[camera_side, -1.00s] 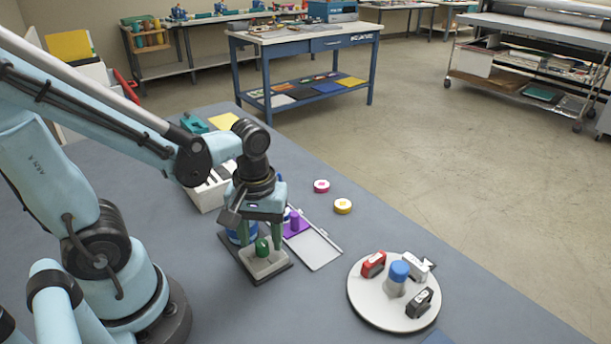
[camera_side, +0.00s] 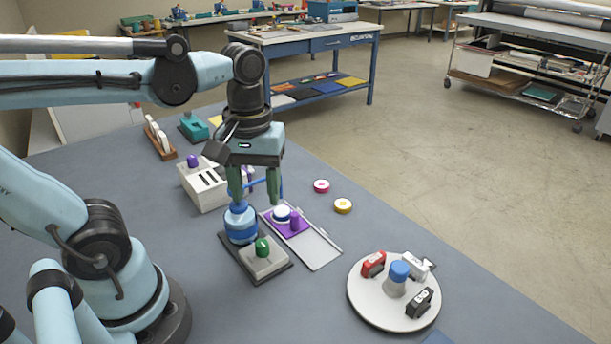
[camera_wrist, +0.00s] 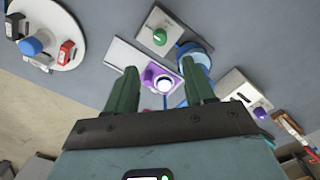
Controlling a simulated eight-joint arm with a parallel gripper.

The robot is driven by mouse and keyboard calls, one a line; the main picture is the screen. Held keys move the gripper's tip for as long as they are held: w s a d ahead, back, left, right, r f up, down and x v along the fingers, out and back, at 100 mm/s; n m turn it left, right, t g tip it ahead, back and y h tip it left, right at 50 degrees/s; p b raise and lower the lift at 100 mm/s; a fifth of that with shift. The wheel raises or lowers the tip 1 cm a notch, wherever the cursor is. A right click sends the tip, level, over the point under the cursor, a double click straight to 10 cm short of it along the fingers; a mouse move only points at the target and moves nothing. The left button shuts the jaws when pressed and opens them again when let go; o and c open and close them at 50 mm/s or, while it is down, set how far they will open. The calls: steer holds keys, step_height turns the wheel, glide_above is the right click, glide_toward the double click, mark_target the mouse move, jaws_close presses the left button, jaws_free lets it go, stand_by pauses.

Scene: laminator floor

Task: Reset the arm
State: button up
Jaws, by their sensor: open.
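My gripper (camera_side: 255,190) is raised above the table, with its two green fingers apart and nothing seen between them. In the wrist view the fingers (camera_wrist: 163,95) also stand apart, over a purple plate with a white-and-blue round piece (camera_wrist: 163,83). Below the gripper in the side view are a blue round device (camera_side: 241,224) and a grey block with a green knob (camera_side: 263,247) on a dark base. The purple plate (camera_side: 288,229) lies on a pale tray (camera_side: 317,252) and also carries a purple knob.
A round white turntable (camera_side: 366,312) at the right holds red, white and black pieces around a blue-topped post. A slotted white box (camera_side: 205,190) stands behind left of my gripper. Pink (camera_side: 321,186) and yellow (camera_side: 343,206) discs lie right. The space above the table is clear.

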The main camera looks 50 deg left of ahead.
steer(key=shift+r, duration=0.3)
steer(key=shift+f, duration=0.1)
steer(key=w+m+t, duration=0.2)
steer(key=m, duration=0.1)
steer(key=w+f+m+t, duration=0.1)
steer(key=m+t, duration=0.1)
steer(key=m, duration=0.1)
steer(key=w+f+m+t, duration=0.1)
steer(key=w+m+t, duration=0.1)
steer(key=m+t, duration=0.1)
steer(key=shift+w, duration=0.3)
